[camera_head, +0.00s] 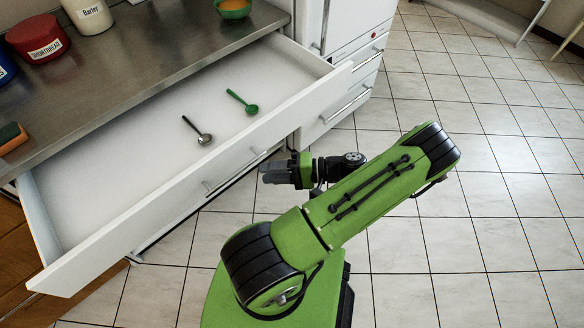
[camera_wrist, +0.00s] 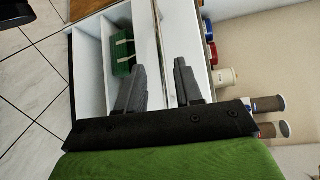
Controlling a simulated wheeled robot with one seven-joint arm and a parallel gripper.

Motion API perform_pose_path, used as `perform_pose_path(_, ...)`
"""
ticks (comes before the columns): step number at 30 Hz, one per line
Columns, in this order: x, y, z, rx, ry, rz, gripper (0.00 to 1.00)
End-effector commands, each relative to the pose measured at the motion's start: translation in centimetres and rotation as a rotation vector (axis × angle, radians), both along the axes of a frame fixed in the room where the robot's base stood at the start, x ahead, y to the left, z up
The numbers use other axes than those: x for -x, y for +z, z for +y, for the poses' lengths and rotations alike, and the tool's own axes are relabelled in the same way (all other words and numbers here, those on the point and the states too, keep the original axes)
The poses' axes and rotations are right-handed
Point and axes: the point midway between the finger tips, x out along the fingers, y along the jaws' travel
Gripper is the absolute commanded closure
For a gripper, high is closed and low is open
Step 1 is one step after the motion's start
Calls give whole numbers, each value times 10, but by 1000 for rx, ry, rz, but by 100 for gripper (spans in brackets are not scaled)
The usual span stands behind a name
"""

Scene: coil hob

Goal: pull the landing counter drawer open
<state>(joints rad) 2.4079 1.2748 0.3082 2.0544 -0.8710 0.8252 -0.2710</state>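The white counter drawer (camera_head: 180,205) stands pulled out from under the steel counter in the head view. A green spoon (camera_head: 242,101) and a dark spoon with a silver bowl (camera_head: 198,131) lie inside it. Its bar handle (camera_head: 232,173) is on the outer front. My gripper (camera_head: 268,172) is just outside the drawer front, beside the handle's right end, apparently not holding it. In the wrist view my gripper (camera_wrist: 158,88) shows two dark fingers spread apart with nothing seen between them.
The steel counter (camera_head: 150,60) carries a red canister (camera_head: 38,38), a Barley canister (camera_head: 88,15), a green bowl (camera_head: 233,9) and a sponge (camera_head: 12,138). Another drawer front with a handle (camera_head: 345,105) is right of the open drawer. Tiled floor (camera_head: 480,190) lies clear at right.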

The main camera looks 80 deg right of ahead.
Motion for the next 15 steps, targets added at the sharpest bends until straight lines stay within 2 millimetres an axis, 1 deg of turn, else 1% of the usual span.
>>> perform_pose_path(1, 14, 3, -3, 3, -4, 2, 65)
perform_pose_path(3, 30, 5, -6, 2, -4, 2, 65)
perform_pose_path(6, 46, 7, -9, 1, -3, -1, 65)
perform_pose_path(9, 54, 8, -11, 0, 0, 0, 65)
perform_pose_path(15, 56, 8, -11, 0, 2, -1, 65)
